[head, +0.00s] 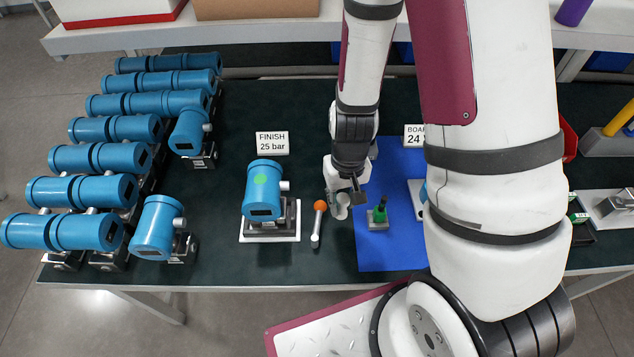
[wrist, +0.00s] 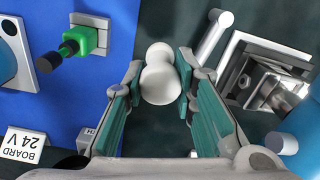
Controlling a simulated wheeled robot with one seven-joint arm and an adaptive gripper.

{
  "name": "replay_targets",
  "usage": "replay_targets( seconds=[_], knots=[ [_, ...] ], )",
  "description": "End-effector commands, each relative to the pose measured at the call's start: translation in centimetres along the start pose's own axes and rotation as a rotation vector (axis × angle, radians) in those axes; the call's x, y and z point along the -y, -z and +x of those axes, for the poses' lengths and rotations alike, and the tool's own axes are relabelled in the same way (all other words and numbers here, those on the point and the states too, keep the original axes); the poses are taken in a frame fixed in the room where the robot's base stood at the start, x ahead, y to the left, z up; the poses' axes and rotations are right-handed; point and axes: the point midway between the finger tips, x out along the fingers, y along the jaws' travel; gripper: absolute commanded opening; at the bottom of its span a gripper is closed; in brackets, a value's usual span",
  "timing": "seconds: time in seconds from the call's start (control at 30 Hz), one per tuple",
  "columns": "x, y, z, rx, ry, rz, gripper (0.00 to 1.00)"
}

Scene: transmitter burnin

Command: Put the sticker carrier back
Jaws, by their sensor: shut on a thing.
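My gripper (head: 345,198) is above the bench, between the finish transmitter and the blue mat. In the wrist view its teal-padded fingers (wrist: 160,95) are closed on a white, rounded piece (wrist: 158,80), which I take to be the sticker carrier. The piece has a small ball end and a wider round body. In the head view the white carrier (head: 342,211) shows at the fingertips. The finish transmitter (head: 264,188) is blue, with a green round sticker on top, and stands on a white plate. I cannot tell whether the carrier touches the bench.
An orange-ended rod (head: 316,228) lies close left of my gripper. A green block with a black knob (head: 378,215) stands on the blue mat (head: 385,250) to the right. Several blue transmitters (head: 135,130) fill the left side. The FINISH sign (head: 271,143) stands behind the finish transmitter.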

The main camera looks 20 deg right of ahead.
Motion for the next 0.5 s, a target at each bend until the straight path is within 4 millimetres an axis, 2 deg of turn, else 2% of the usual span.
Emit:
replay_targets(
  seconds=[0.07,0.17,0.5],
  knots=[
    [0.1,0.5,0.2,-0.002,-0.001,0.0,0.06],
    [0.3,2.2,0.3,-0.004,-0.002,-0.001,0.06],
    [1.4,10.4,1.2,-0.003,-0.003,-0.001,0.06]
  ],
)
